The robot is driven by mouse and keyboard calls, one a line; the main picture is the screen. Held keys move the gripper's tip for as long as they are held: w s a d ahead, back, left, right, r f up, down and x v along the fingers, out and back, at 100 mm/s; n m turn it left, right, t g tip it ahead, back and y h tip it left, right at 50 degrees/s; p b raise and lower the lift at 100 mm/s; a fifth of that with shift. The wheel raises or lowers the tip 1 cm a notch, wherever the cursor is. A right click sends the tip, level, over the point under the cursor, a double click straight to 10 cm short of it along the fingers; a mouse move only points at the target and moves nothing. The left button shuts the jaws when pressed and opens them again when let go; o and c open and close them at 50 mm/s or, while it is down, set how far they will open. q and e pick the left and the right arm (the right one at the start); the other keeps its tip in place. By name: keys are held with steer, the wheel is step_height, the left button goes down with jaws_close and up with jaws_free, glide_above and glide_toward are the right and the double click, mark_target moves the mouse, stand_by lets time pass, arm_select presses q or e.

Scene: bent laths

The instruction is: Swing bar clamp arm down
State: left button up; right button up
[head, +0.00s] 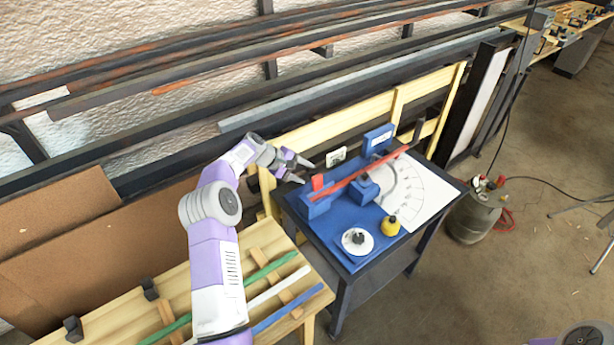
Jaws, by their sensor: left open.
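A blue jig stands on the small blue-topped table (353,258), with a blue block (317,206) at its left and another blue block (363,190) near its middle. A long red bar (372,176) lies across them, slanting up to the right. Which part is the clamp arm I cannot tell for sure. A dark upright piece (418,132) stands near the bar's far end. My left gripper (307,172) is open, just left of and above the red upright piece, with nothing seen between its fingers. My right gripper is out of view.
A white sheet with an angle scale (425,195) lies right of the jig. A wooden bench with green, white and blue laths (288,308) stands left.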

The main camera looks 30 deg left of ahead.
arm_select(q)
steer(key=shift+x, duration=1.15)
jaws_close()
